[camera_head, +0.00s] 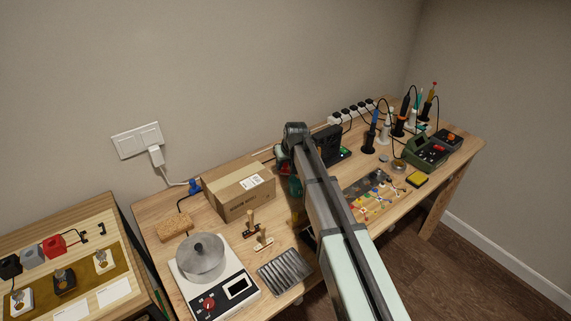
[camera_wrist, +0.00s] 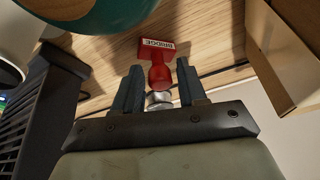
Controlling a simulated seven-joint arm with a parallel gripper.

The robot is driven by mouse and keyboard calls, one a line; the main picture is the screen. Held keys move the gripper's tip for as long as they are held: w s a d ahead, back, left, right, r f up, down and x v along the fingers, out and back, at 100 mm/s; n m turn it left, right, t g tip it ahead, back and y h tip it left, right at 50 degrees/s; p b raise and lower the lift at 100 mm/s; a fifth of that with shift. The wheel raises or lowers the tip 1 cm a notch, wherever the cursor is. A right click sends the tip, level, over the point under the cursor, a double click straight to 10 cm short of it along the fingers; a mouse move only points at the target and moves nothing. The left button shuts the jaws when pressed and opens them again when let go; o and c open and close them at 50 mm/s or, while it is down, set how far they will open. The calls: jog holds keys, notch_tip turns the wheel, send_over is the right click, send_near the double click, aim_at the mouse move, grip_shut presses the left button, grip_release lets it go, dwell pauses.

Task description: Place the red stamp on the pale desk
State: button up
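In the wrist view a red stamp (camera_wrist: 160,72) with a white label reading BRIDGE lies between the two fingers of my gripper (camera_wrist: 160,66). A gap shows between the stamp's handle and each finger, so the fingers look open around it. A silver round part sits at the handle's end near the palm. In the head view my arm hides most of the gripper area; only a bit of red shows beside its end. Two light wooden surfaces show: the desk at lower left (camera_head: 88,215) and the longer workbench (camera_head: 150,205).
Black equipment (camera_head: 328,145) and soldering tools stand to the right. The left desk holds several small items.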

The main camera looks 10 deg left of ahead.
jog(key=shift+o, duration=0.7)
jog(key=shift+r, duration=0.2)
jog(key=v, duration=1.1)
jog(key=shift+s+r, duration=0.15)
jog(key=shift+r, duration=0.25)
